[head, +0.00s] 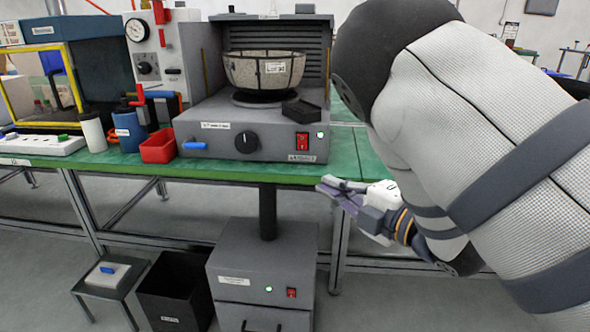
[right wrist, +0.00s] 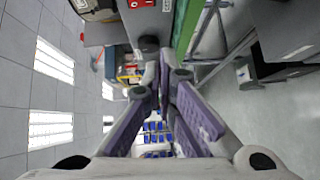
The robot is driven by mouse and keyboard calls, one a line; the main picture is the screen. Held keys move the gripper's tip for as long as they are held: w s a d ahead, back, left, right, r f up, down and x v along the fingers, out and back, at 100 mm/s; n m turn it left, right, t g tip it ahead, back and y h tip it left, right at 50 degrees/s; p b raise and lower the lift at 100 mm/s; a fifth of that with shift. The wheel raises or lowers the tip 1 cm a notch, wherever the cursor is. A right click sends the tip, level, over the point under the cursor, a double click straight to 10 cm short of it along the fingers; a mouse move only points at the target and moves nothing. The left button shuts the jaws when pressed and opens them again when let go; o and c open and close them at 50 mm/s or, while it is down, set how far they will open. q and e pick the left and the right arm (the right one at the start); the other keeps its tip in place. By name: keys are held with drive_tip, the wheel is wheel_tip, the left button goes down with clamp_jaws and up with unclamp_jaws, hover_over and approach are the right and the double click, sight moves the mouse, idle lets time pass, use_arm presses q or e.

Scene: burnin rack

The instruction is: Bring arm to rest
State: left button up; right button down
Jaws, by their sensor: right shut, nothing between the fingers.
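My right arm comes in from the right of the head view and crosses in front of the bench. My left gripper is in neither view.
The green bench (head: 345,160) holds a grey machine (head: 255,125) with a bowl (head: 264,70), a red bin (head: 158,146) and a blue-and-white bottle (head: 127,128). Below stand a grey cabinet (head: 262,275), a black bin (head: 175,290) and a small stool (head: 102,280).

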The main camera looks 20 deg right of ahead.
drive_tip(key=s+d+f+m+g+h+p, duration=0.1)
drive_tip(key=s+f+m+g+h+p, duration=0.1)
drive_tip(key=s+f+m+g, duration=0.5)
drive_tip(key=s+f+m+g+h+p, duration=0.2)
drive_tip(key=s+f+m+h+p, duration=0.15)
drive_tip(key=s+f, duration=0.75)
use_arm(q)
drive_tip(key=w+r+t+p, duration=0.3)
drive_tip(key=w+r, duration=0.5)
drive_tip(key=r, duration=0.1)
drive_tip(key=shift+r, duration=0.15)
use_arm(e)
drive_tip(key=s+a+f+m+g, duration=0.2)
drive_tip(key=s+m+g, duration=0.1)
drive_tip(key=s, duration=0.6)
drive_tip(key=s+a+f+m+g+y, duration=0.1)
drive_tip(key=s+a+f+m+g, duration=0.1)
drive_tip(key=s, duration=0.7)
drive_tip(key=s+a+f+m+g, duration=0.2)
drive_tip(key=s+m+g, duration=0.3)
drive_tip(key=s, duration=0.4)
drive_tip(key=shift+s+a, duration=0.25)
drive_tip(key=shift+a, duration=0.05)
drive_tip(key=shift+w+f, duration=0.1)
